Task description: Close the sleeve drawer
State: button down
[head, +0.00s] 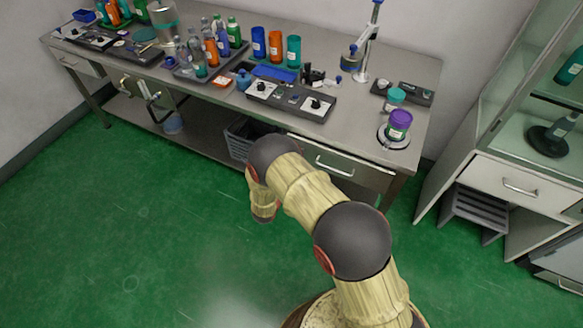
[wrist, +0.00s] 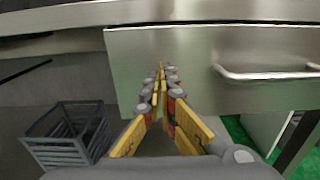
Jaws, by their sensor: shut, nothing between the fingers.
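The drawer (head: 340,166) under the right end of the steel bench has a grey metal front and a bar handle. It sits close under the bench edge; I cannot tell whether a small gap remains. In the wrist view its front (wrist: 200,50) fills the upper middle and right, with the handle (wrist: 265,74) at right. My gripper (wrist: 161,72) is shut and empty, pointing at the left part of the drawer front, left of the handle. I cannot tell whether the fingertips touch it. In the head view the gripper is hidden behind my arm.
The bench top (head: 215,105) holds bottles, trays and a purple-lidded jar (head: 398,125). A grey crate (wrist: 68,135) stands low at left, below the drawer. A white cabinet (head: 520,185) stands at right. The green floor (head: 150,230) is clear at left.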

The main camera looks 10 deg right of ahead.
jog(key=shift+x, duration=1.1)
jog(key=shift+a, duration=0.1)
